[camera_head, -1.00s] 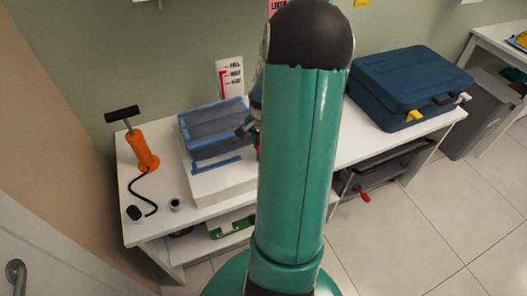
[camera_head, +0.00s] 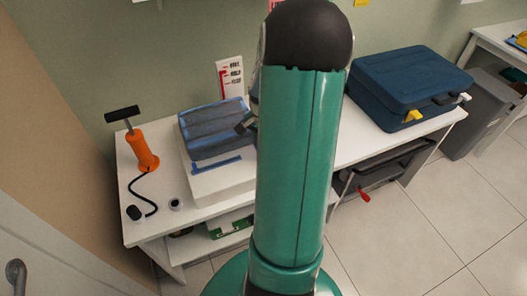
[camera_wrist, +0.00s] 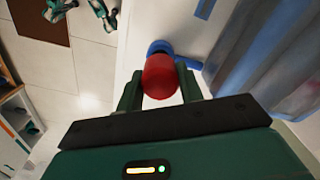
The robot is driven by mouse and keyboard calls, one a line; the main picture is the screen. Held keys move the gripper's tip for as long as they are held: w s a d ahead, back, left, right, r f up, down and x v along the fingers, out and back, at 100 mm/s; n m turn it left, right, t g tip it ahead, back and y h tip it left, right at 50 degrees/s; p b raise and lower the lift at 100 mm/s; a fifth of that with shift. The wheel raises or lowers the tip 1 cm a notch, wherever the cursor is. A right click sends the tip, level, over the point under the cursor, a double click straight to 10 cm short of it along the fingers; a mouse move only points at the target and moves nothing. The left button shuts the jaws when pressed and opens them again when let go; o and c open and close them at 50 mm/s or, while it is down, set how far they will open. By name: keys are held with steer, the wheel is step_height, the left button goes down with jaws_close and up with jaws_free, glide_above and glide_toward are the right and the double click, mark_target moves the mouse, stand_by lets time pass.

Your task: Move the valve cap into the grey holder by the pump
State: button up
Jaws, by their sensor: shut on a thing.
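A red rounded piece (camera_wrist: 160,76), which looks like the valve cap, sits between the fingers of my gripper (camera_wrist: 158,88) in the wrist view. The fingers are shut on it. A blue round part (camera_wrist: 160,47) shows just beyond it; I cannot tell whether they touch. In the head view my arm hides the cap, and only a dark part of my gripper shows beside the grey-blue case. The orange pump (camera_head: 143,150) stands at the table's left end. A small grey cup-like holder (camera_head: 175,204) stands to the right of its black hose, near the front edge.
A grey-blue case (camera_head: 213,130) sits on a white block (camera_head: 222,182) between the pump and my arm. A large blue toolbox (camera_head: 410,85) stands at the right of the white table. A dark hose end (camera_head: 134,212) lies left of the holder.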

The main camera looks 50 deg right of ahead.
steer(key=shift+r, duration=1.75)
steer(key=shift+w, duration=0.15)
stand_by(0.4)
